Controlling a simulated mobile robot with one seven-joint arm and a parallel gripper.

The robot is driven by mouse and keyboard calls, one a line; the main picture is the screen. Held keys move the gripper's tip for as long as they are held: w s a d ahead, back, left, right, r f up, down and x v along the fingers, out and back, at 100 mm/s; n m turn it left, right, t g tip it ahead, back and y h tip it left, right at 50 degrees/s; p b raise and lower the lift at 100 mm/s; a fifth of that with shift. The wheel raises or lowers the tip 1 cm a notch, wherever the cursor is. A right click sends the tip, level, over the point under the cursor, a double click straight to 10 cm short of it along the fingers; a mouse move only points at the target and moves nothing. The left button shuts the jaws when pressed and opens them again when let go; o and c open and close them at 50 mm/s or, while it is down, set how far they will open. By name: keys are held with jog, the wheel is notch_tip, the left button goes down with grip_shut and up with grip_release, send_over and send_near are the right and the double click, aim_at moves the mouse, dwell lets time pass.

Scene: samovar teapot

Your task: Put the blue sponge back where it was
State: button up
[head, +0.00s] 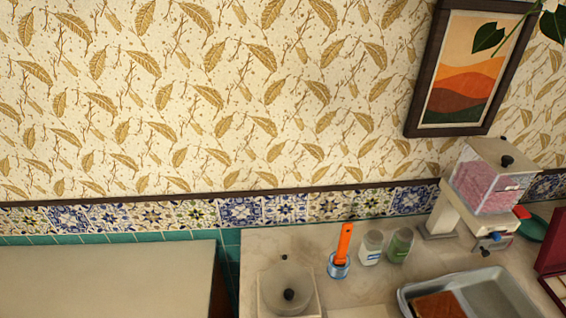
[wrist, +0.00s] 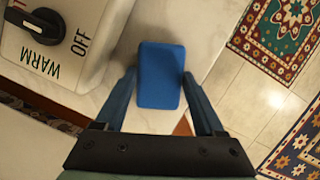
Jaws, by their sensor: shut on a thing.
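The blue sponge (wrist: 161,80) shows in the wrist view as a small rounded block between my fingers. My gripper (wrist: 160,95) is shut on it, with one dark blue finger along each side. Behind the sponge is a pale counter surface (wrist: 192,35) with its edge close by on the right. I cannot tell how high the sponge is above it. Neither the sponge nor my gripper shows in the head view.
A white appliance (wrist: 88,50) with a black WARM/OFF knob stands left of the sponge. Tiled floor and patterned rugs (wrist: 285,35) lie right. The head view shows a lidded container (head: 286,296), an orange-handled tool (head: 344,245) in a cup, jars, a dispenser (head: 487,185) and a metal tray (head: 505,300).

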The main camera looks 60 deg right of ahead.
jog(key=o, duration=1.2)
jog(key=shift+c, duration=0.2)
jog(key=v, duration=1.2)
jog(key=w+r+m+t+h, duration=0.1)
jog(key=w+r+m+t, duration=0.2)
jog(key=w+r+t, duration=0.9)
jog(key=w+a+r+m+t, duration=0.1)
jog(key=w+a+r+m, duration=0.1)
jog(key=w+r, duration=0.6)
jog(key=w+a+r+m+t, duration=0.1)
jog(key=w+r, duration=0.4)
jog(key=r, duration=0.5)
jog(key=a+r+m+t+y, duration=0.1)
jog(key=a+r+m+t, duration=0.2)
jog(key=r, duration=0.9)
jog(key=a+r+m+t, duration=0.1)
jog(key=a+r+t, duration=0.35)
jog(key=r, duration=0.85)
jog(key=s+a+r+m+t+y, duration=0.2)
jog(key=s+r+t, duration=0.5)
jog(key=s+r, duration=0.5)
notch_tip(320, 180, up, 4)
jog(key=shift+s+a+r+m+y, duration=0.1)
jog(key=shift+s+a+m+y, duration=0.2)
jog(key=shift+a, duration=0.6)
